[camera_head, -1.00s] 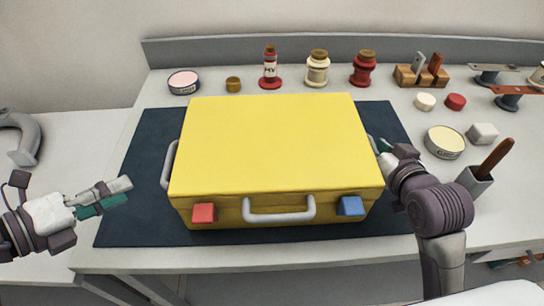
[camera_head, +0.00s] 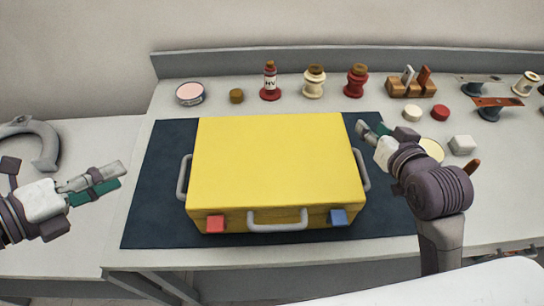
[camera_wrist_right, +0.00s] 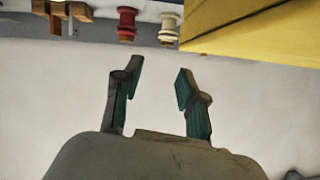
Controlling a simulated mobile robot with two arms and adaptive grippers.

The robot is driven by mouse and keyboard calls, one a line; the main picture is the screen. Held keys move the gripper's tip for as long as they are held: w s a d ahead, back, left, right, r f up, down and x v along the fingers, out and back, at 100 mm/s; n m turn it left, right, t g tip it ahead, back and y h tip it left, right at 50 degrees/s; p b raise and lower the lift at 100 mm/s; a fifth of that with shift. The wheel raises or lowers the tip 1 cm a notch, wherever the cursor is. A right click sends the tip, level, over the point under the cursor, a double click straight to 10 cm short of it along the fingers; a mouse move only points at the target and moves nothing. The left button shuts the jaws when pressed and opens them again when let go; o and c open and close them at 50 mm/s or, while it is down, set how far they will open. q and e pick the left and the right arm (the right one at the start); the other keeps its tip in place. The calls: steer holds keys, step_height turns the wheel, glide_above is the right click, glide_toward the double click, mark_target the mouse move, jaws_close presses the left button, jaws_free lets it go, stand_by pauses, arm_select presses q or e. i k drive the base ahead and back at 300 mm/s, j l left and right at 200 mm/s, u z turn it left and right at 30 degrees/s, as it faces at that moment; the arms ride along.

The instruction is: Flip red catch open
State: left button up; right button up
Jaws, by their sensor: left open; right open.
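The yellow case (camera_head: 280,165) lies closed on a dark mat (camera_head: 155,205) in the head view. Its red catch (camera_head: 215,224) is on the front face, left of the grey front handle (camera_head: 278,220). A blue catch (camera_head: 338,217) is to the right of that handle. My left gripper (camera_head: 119,178) is open and empty, left of the case and apart from it. My right gripper (camera_head: 368,131) is open beyond the case's right side handle. In the right wrist view my right gripper (camera_wrist_right: 155,85) has nothing between its fingers, and a corner of the yellow case (camera_wrist_right: 260,28) shows at upper right.
Bottles and insulators, including a red one (camera_head: 356,80), stand along the back of the table. A wooden block with tools (camera_head: 411,88) and small lids are at the right. A grey curved part (camera_head: 40,140) lies at far left. The mat's front strip is clear.

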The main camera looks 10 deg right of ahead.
mark_target(215, 223)
steer(key=k+j, duration=0.1)
steer(key=j, duration=1.3)
steer(key=k, duration=0.5)
